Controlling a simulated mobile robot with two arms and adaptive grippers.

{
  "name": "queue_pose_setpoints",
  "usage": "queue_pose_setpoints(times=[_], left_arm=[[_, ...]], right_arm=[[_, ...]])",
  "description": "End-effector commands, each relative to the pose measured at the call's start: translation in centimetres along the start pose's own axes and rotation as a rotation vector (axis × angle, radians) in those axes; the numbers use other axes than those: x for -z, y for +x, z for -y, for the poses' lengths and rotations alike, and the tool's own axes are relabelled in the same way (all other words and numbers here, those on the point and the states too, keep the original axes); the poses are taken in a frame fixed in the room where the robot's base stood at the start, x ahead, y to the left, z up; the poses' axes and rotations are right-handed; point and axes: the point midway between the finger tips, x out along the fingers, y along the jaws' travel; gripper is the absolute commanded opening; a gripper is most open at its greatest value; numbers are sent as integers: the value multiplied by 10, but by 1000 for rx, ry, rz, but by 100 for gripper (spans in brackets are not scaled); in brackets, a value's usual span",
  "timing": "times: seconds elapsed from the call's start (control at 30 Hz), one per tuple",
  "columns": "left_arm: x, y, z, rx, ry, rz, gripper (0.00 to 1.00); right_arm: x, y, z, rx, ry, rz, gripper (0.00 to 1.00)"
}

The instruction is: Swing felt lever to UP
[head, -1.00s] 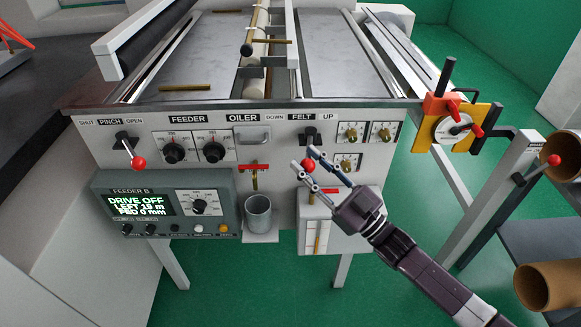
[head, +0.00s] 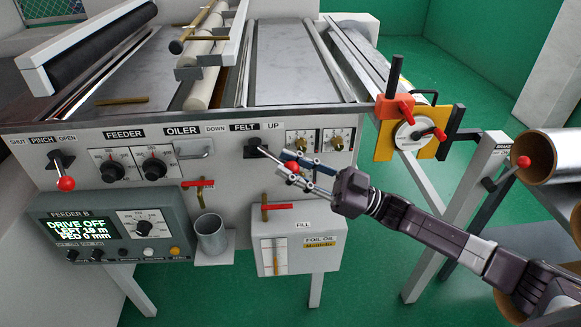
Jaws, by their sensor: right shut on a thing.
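The felt lever has a black base (head: 257,147) on the machine's front panel, under the labels DOWN, FELT and UP. The fingers partly hide the knob and the end of the lever arm. My left gripper is not in the head view.
The pinch lever (head: 65,183) stands at the left of the panel. The feeder box (head: 104,224) reads DRIVE OFF. A metal cup (head: 211,236) and the foil oil box (head: 298,249) with a red-handled valve sit below the gripper. A yellow clamp plate (head: 442,133) is at right.

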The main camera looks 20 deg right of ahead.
Motion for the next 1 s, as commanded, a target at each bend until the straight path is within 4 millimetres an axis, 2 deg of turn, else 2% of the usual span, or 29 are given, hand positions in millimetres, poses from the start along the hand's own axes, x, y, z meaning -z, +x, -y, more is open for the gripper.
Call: queue_pose_setpoints(times=[0.03,0.7,0.73,1.0], left_arm=[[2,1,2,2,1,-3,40],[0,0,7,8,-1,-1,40],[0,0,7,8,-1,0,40],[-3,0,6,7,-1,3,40]], right_arm=[[-8,-3,-6,-19,1,21,0],[-6,-2,-8,-21,-3,19,0],[-6,-2,-8,-21,-3,19,27],[-6,-2,-6,-16,-3,17,56]])
